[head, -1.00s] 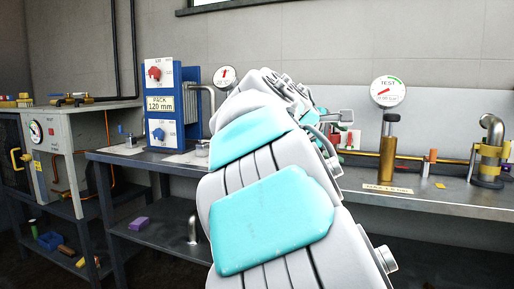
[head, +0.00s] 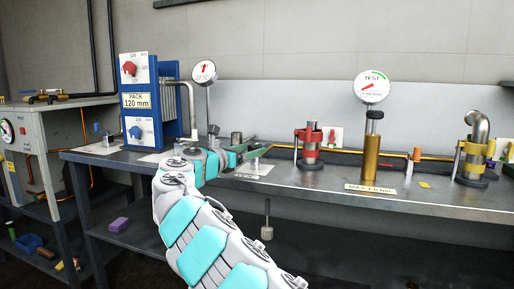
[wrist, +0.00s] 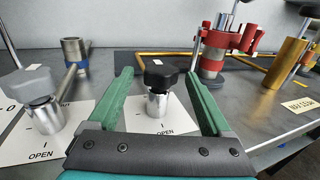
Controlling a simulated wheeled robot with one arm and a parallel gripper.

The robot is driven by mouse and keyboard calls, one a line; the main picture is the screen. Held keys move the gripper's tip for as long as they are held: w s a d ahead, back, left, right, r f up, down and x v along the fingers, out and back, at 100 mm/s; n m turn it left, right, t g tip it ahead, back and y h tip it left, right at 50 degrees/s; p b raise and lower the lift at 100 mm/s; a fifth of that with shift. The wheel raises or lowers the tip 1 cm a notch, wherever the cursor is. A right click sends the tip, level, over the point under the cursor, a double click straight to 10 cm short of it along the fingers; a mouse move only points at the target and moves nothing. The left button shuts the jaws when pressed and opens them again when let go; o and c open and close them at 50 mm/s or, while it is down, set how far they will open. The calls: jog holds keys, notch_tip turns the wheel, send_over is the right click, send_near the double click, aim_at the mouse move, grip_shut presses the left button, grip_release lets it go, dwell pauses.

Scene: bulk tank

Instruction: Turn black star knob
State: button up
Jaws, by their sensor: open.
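The black star knob (wrist: 160,76) sits on a short silver valve stem that stands upright on a white plate marked OPEN (wrist: 172,129) in the wrist view. My gripper (wrist: 157,78) is open, with one green finger on each side of the knob in the picture and a gap on both sides. I cannot tell whether the fingertips are level with the knob. In the head view my gripper (head: 250,155) is small over the bench, and the knob cannot be made out clearly there.
A grey knob (wrist: 37,86) on a second OPEN plate stands to the left. A red clamp fitting (wrist: 216,48) and a brass cylinder (wrist: 286,62) stand to the right.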

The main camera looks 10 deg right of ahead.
aim_at(251, 148)
jog(key=shift+x, duration=1.85)
jog(key=shift+c, duration=0.2)
grip_shut()
jog(key=shift+r, duration=0.1)
jog(key=shift+s+r+t, duration=0.1)
jog(key=shift+t, duration=0.2)
